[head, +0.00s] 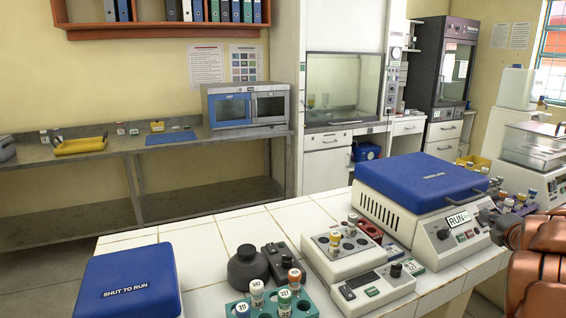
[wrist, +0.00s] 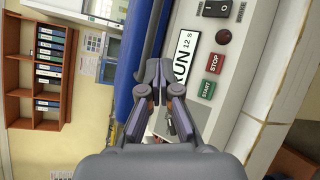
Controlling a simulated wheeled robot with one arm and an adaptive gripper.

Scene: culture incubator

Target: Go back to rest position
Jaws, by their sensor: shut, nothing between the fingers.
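My gripper (wrist: 155,72) shows in the wrist view with its fingers together and nothing between them. It is in front of a white machine with a blue lid (wrist: 148,60). The machine's front carries a RUN label, a green START button (wrist: 207,90), a red STOP button (wrist: 215,63) and a dark switch. In the head view the same kind of machine (head: 377,210) stands on the tiled bench with its blue lid down. My copper-coloured arm is at the right edge there, close to its front panel. The gripper's fingertips are not clear in the head view.
The white tiled bench (head: 215,232) holds a second blue-lidded box marked SHUT TO RUN (head: 125,280), a green rack (head: 262,305) with capped vials, and a white block device (head: 340,262). A microwave-like incubator (head: 247,106) stands on the back counter. Floor shows at lower left.

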